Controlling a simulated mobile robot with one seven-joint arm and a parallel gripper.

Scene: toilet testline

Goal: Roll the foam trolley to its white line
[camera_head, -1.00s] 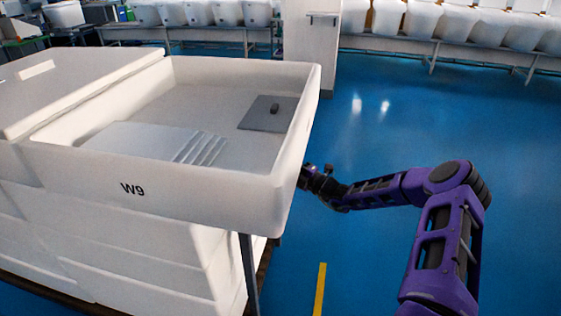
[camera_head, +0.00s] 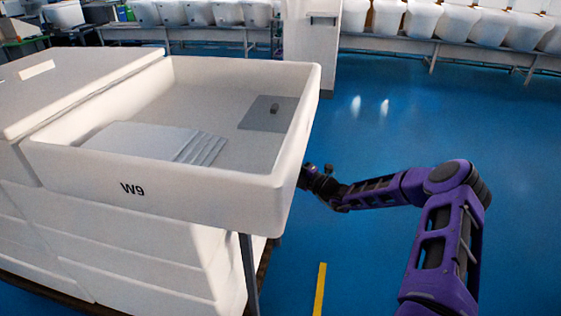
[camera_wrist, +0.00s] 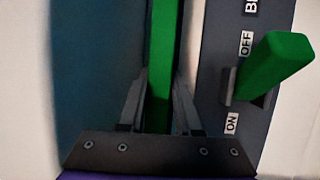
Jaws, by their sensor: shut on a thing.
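My gripper (camera_head: 308,178) is at the right outer side of a white tub marked W9 (camera_head: 165,197), with its far end partly hidden by the tub. In the wrist view my gripper (camera_wrist: 161,80) is shut on an upright green bar (camera_wrist: 161,45). Beside the bar is a dark panel (camera_wrist: 215,60) with the words ON and OFF and a second green lever (camera_wrist: 275,65), which is tilted and apart from my fingers. I cannot make out a foam trolley or a white floor line in either view.
The tub holds a pale stepped block (camera_head: 150,143) and a grey plate (camera_head: 262,113). White stacked pieces (camera_head: 130,250) are below it. A yellow line (camera_head: 320,290) is on the blue floor. A white pillar (camera_head: 312,50) and benches of white basins stand behind. Floor at right is clear.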

